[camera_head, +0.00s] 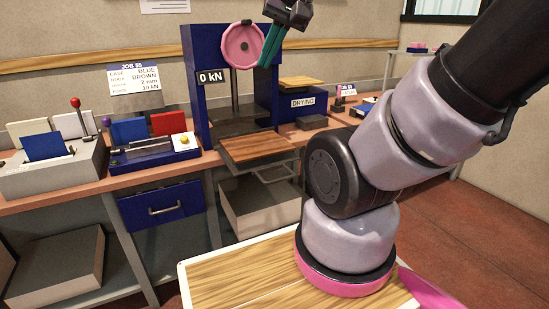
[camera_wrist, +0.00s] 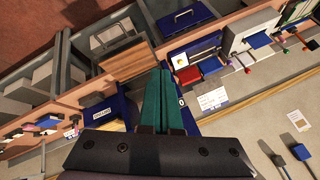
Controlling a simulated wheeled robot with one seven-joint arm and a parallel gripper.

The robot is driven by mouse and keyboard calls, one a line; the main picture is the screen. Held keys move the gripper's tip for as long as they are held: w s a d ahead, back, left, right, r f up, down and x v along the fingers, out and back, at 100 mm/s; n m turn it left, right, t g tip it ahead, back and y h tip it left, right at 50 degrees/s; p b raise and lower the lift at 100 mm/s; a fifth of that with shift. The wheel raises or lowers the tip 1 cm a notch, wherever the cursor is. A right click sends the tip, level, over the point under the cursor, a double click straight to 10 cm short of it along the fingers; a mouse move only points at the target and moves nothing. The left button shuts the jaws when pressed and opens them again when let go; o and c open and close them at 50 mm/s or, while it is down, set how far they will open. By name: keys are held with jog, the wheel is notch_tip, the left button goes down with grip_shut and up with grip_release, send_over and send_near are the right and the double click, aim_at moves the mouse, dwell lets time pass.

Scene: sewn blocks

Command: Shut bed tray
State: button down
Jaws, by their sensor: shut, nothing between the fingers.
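The bed tray (camera_head: 255,148) is a brown wooden-topped slab on a metal frame, sticking out toward me from the base of the blue press (camera_head: 200,75). It also shows in the wrist view (camera_wrist: 118,35) as a wood panel with a light metal bar in front.
A blue drawer (camera_head: 162,206) is shut under the bench, left of the tray. A block rack (camera_head: 50,165) and a blue fixture (camera_head: 155,155) stand on the bench to the left. The drying box (camera_head: 290,100) stands right of the press.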

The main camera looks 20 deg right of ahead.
jog(key=w+d+f+m+g+y, duration=0.3)
jog(key=w+d+f+m+y, duration=0.1)
jog(key=w+d+f+m, duration=0.4)
jog(key=w+d+f+m+g+y, duration=0.25)
jog(key=w+d+f+m, duration=0.35)
jog(key=w+f+m, duration=0.4)
jog(key=d+f+m+t+y, duration=0.3)
jog(key=d+f+m+y, duration=0.1)
jog(key=d+f+m, duration=0.7)
jog(key=m+t, duration=0.8)
jog(key=m, duration=0.3)
send_near(286, 163)
jog(key=shift+y, duration=0.35)
jog(key=w+a, duration=0.1)
jog(key=w, duration=0.1)
jog(key=w+a, duration=0.2)
jog(key=shift+f, duration=0.4)
jog(key=shift+w, duration=0.45)
